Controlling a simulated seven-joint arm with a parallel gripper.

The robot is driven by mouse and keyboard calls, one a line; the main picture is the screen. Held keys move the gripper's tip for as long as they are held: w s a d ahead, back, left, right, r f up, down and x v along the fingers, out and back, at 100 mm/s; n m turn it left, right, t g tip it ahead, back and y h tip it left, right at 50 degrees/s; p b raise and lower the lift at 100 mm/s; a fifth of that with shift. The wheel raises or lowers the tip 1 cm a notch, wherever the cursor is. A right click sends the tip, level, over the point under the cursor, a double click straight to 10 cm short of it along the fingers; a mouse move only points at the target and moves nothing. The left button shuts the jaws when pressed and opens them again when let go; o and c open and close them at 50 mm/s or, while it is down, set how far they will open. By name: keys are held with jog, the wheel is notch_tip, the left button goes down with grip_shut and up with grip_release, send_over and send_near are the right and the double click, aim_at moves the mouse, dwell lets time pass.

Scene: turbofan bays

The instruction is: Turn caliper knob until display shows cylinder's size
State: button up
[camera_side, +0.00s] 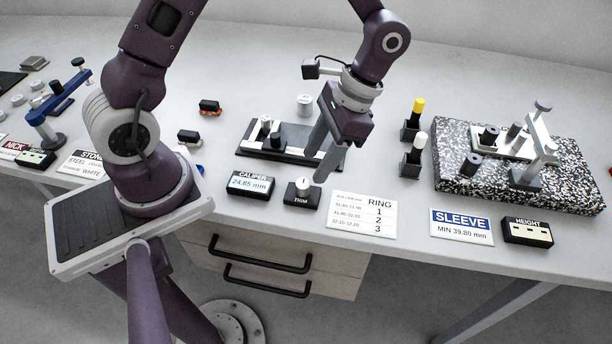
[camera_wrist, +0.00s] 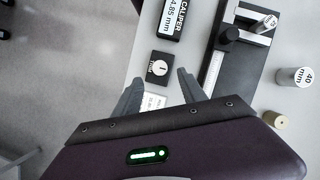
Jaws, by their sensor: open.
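The knob (camera_side: 302,184) is a small pale dial with a dark pointer mark on a black box at the bench's front edge; it also shows in the wrist view (camera_wrist: 160,67). The caliper display (camera_side: 249,184) beside it reads 24.85 mm; it is partly cut off in the wrist view (camera_wrist: 174,18). The caliper (camera_side: 247,152) lies behind, a black base with a pale rail and a small silver cylinder (camera_wrist: 265,24). A larger silver cylinder (camera_wrist: 295,76) marked 40 mm stands near the caliper. My gripper (camera_side: 315,166) is open and empty, its fingers pointing down near the knob.
A ring table card (camera_side: 362,214) lies right of the knob. The sleeve card (camera_side: 461,225) and height display (camera_side: 527,232) are farther right. A speckled granite plate (camera_side: 590,194) carries another gauge. Yellow- and white-topped pins (camera_side: 417,112) stand between it and my gripper.

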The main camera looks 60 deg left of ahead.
aim_at(304, 183)
jog(key=x, duration=0.5)
jog(key=shift+s+f, duration=0.2)
jog(key=shift+f, duration=0.15)
grip_shut()
